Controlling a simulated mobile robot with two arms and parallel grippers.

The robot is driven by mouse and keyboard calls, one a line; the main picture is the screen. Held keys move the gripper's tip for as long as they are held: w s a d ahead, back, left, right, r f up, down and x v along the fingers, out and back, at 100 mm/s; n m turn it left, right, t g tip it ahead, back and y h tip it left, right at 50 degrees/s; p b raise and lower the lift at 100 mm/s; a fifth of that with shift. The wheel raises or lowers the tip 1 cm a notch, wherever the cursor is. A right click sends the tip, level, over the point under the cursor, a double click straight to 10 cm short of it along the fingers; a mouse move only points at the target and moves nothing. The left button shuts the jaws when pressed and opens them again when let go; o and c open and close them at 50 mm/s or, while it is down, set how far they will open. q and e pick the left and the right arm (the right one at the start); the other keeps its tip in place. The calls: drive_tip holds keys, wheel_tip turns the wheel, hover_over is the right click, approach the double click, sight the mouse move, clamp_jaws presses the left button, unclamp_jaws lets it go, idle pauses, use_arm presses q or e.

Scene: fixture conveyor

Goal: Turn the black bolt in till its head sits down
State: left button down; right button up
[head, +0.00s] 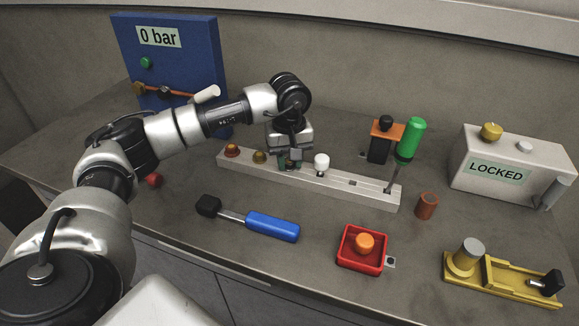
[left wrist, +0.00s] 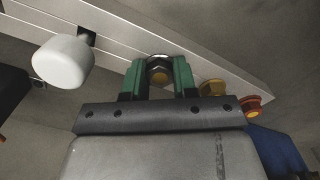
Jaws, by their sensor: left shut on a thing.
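My left gripper (head: 290,162) points down at the pale rail (head: 374,196). Its green fingers (left wrist: 159,76) are shut on a dark bolt with a six-sided head (left wrist: 158,70), brownish in its middle, which I take for the black bolt. In the head view the fingers hide most of this bolt. I cannot tell whether its head touches the rail. A white-headed part (head: 321,160) stands to its right, raised on a dark stem. A brass bolt (head: 260,157) and a red one (head: 232,150) are to its left. My right gripper is not in view.
A green-handled screwdriver (head: 411,138) stands at the rail's right end, before an orange and black block (head: 383,138). A blue-handled tool (head: 272,226), a red box with an orange button (head: 348,260), a brown cylinder (head: 426,206) and a yellow fixture (head: 500,285) are on the bench.

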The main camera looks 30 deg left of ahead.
use_arm(q)
drive_tip(key=shift+f+m, duration=0.2)
drive_tip(key=shift+m, duration=0.2)
drive_tip(key=shift+s, duration=0.1)
drive_tip(key=c, duration=1.2)
unclamp_jaws()
drive_tip(key=shift+d+f, duration=0.1)
drive_tip(key=o, duration=0.4)
drive_tip(key=shift+d, duration=0.1)
drive_tip(key=shift+s+a, duration=0.1)
drive_tip(key=shift+a, duration=0.15)
